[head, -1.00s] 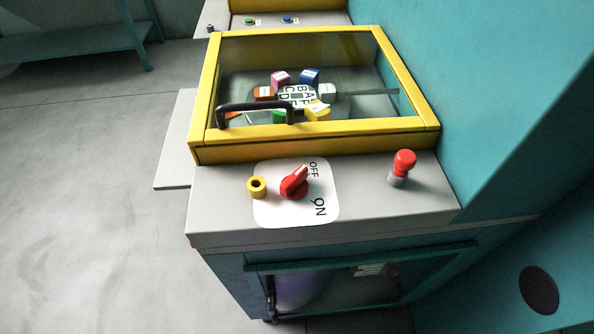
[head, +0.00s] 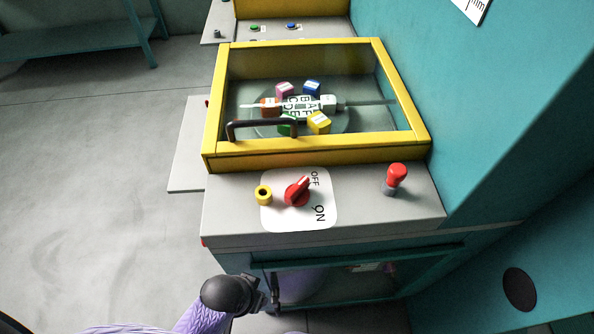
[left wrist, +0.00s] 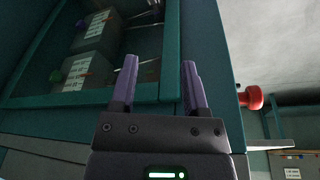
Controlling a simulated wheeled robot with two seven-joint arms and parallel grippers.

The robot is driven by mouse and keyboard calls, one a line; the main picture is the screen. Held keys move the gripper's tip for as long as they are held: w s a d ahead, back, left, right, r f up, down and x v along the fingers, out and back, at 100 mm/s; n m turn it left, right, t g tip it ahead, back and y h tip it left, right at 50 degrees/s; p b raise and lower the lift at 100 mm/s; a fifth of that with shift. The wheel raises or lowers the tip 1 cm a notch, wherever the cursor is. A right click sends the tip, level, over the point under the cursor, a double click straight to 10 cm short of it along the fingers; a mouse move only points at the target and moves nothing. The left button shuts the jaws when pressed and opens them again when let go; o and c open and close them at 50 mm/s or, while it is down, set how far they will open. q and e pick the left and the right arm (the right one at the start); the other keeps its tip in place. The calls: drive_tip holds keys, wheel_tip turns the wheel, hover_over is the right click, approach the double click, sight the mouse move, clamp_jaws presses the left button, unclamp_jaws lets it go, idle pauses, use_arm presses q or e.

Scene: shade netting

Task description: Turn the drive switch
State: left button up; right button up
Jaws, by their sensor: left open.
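The red drive switch (head: 297,192) sits on a white plate (head: 285,216) marked OFF and ON, on the grey top of the machine. Its pointer is turned to the upper right, towards OFF. My left arm (head: 228,294) comes in at the bottom left of the head view, low in front of the machine and well below the switch. In the left wrist view my left gripper (left wrist: 160,63) is open and empty, its two purple fingers apart in front of the teal cabinet. The switch is not in that view. My right gripper is in neither view.
A yellow ring (head: 263,195) is left of the switch, and a red-topped knob (head: 397,175) stands to the right. A yellow-framed window (head: 318,153) with a dark handle (head: 262,124) lies behind. The teal wall (head: 480,120) bounds the right. A red knob (left wrist: 251,97) shows beside the left gripper.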

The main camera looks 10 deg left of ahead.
use_arm(q)
wheel_tip(320, 180, up, 14)
drive_tip(key=w+d+h+p, duration=0.1)
drive_tip(key=w+d+p, duration=0.1)
drive_tip(key=w+d, duration=0.1)
wheel_tip(320, 180, up, 3)
drive_tip(key=w+d+m+t, duration=0.1)
drive_tip(key=d, duration=0.1)
wheel_tip(320, 180, up, 6)
drive_tip(key=r+m+g+p, duration=0.1)
drive_tip(key=m+g, duration=0.2)
drive_tip(key=m, duration=0.1)
hover_over(297, 186)
drive_tip(key=s+d, duration=0.4)
drive_tip(key=shift+f, duration=0.25)
drive_tip(key=shift+n+y, duration=0.6)
drive_tip(key=shift+y, duration=0.3)
drive_tip(key=w+a+r, duration=0.3)
drive_tip(key=w+r, duration=0.1)
drive_tip(key=shift+a+r, duration=0.25)
drive_tip(key=shift+a, duration=0.15)
drive_tip(key=shift+a+f, duration=0.1)
drive_tip(key=shift+a, duration=0.05)
wheel_tip(297, 186, down, 9)
drive_tip(key=shift+f+b, duration=0.2)
drive_tip(key=shift+b, duration=0.9)
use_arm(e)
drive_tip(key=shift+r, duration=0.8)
